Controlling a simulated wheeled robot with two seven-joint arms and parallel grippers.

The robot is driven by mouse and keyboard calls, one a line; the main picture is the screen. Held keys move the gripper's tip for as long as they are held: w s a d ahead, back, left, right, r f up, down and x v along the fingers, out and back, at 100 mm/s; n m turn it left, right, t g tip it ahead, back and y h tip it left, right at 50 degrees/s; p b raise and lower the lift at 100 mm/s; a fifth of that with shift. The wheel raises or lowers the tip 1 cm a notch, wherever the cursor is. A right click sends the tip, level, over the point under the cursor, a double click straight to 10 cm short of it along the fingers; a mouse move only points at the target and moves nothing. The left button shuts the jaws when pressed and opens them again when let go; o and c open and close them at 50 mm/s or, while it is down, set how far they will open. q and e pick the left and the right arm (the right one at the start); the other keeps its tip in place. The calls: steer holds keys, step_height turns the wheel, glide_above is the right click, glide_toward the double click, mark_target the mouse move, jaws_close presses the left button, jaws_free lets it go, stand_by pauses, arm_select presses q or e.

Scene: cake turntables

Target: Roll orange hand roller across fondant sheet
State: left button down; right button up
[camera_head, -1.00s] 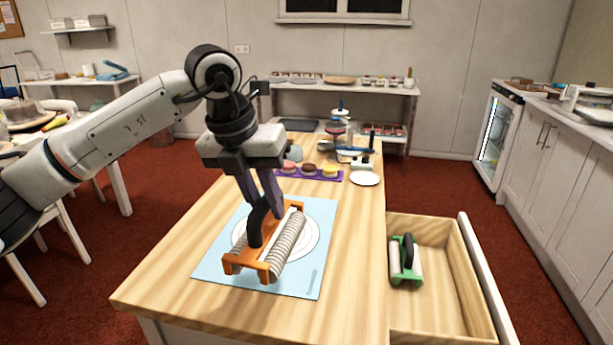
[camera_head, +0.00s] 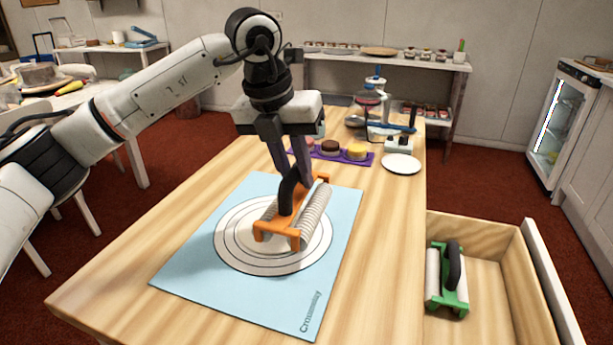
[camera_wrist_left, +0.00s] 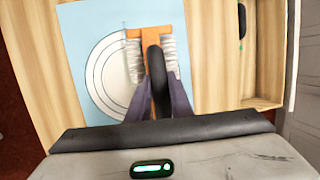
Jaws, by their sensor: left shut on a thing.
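The orange hand roller (camera_head: 272,231) has a black handle and two ribbed pale rollers. My left gripper (camera_head: 294,178) is shut on its black handle from above. The roller is over the right and far part of a white round area with rings (camera_head: 235,258) on a light blue mat (camera_head: 185,278). A paler disc within the rings, possibly the fondant sheet, is partly hidden by the roller. I cannot tell whether the rollers touch the surface. In the left wrist view the roller (camera_wrist_left: 135,34) sits between the fingers, right of the rings. My right gripper is out of view.
An open drawer (camera_head: 497,232) at the right holds a green roller (camera_head: 459,300). Behind the mat are a purple tray (camera_head: 328,155) with small cakes, a white plate (camera_head: 402,164) and a stand with a glass jar (camera_head: 370,103). The wooden table (camera_head: 385,240) is bare right of the mat.

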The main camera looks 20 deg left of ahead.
arm_select(q)
steer(key=a+b, duration=0.2)
steer(key=a, duration=1)
steer(key=d+p, duration=0.1)
steer(key=d, duration=0.6)
steer(key=shift+f, duration=0.2)
steer(key=shift+a, duration=0.1)
steer(key=shift+f, duration=0.3)
steer(key=shift+f+b, duration=1.1)
steer(key=shift+f, duration=0.45)
steer(key=shift+s+f, duration=0.1)
steer(key=shift+f, duration=0.2)
